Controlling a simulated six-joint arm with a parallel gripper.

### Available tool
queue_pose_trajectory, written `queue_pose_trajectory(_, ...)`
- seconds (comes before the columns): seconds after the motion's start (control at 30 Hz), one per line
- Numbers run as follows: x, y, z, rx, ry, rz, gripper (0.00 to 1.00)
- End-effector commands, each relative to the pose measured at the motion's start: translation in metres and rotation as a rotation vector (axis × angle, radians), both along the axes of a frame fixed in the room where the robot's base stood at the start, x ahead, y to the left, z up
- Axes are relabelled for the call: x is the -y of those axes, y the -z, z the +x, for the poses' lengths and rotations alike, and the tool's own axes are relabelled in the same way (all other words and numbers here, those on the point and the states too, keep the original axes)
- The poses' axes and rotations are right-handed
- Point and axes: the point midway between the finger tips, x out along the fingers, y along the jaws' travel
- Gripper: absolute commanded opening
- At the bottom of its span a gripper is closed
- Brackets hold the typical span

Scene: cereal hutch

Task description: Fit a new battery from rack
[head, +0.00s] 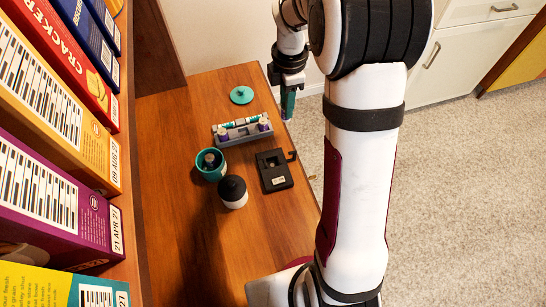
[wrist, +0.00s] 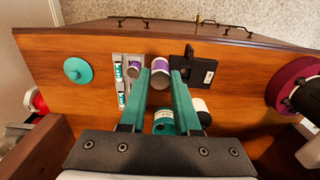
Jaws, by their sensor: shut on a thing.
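My gripper (head: 287,112) hangs near the table's right edge in the head view. In the wrist view its teal fingers (wrist: 160,76) are shut on a purple battery with a grey end (wrist: 160,79). The grey rack (head: 238,138) holds teal-and-white cells and purple ones. In the wrist view the rack (wrist: 127,84) is left of the fingertips, with another purple battery (wrist: 137,62) near its edge. A black device (head: 276,179) with a small pale label lies on the table. It also shows right of the fingertips in the wrist view (wrist: 205,66). Finger contact is partly hidden.
A teal cup (head: 206,173) with a dark item inside stands near a white jar with a black top (head: 233,195). A round teal lid (head: 241,95) lies behind the rack. Cereal boxes (head: 50,90) line the left side. The table (head: 175,120) has bare wood around these things.

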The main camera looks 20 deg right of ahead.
Motion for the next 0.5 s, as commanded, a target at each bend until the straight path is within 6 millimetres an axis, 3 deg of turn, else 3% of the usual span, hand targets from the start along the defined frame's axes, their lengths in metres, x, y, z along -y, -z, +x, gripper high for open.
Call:
queue_pose_trajectory(0.3, -0.051, 0.020, -0.056, -0.001, -0.136, 0.001, 0.00)
queue_pose_trajectory(0.5, -0.054, 0.042, -0.062, -0.004, -0.147, 0.001, 0.00)
